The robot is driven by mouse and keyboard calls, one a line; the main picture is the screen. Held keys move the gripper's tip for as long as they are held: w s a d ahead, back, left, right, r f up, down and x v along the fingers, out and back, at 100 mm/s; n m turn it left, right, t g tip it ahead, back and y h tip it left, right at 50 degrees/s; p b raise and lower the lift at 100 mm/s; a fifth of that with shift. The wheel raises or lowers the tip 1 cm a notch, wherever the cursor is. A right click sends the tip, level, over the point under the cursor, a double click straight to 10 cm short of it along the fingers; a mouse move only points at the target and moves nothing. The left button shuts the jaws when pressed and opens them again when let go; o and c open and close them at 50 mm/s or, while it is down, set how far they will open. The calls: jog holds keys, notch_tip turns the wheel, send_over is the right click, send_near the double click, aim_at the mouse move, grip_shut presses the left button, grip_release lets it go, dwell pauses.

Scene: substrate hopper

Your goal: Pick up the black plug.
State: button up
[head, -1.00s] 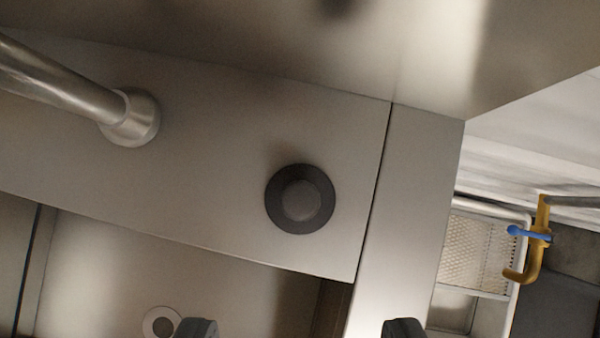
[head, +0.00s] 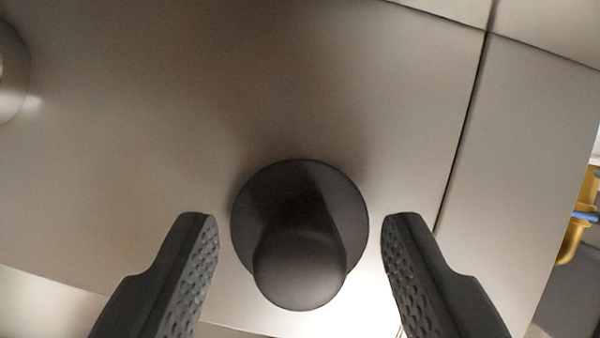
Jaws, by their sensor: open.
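The black plug (head: 300,270) stands on the flat metal surface, with a round flange at its base and a rounded knob rising toward the camera. My gripper (head: 300,228) is open, with one dark, textured finger on each side of the plug. There is a visible gap between each finger and the plug in the picture. Nothing is held. The plug's underside is hidden.
The metal surface (head: 180,130) around the plug is bare. A seam runs down to its right. The round base of a metal pipe (head: 12,75) shows at the left edge. A yellow fitting with a blue handle (head: 577,230) is at the far right, lower down.

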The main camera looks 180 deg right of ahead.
aim_at(299, 274)
jog(key=shift+w+f, duration=0.2)
jog(key=shift+f, duration=0.3)
jog(key=shift+c, duration=0.4)
grip_shut()
jog(key=shift+r, duration=0.1)
notch_tip(299, 274, up, 10)
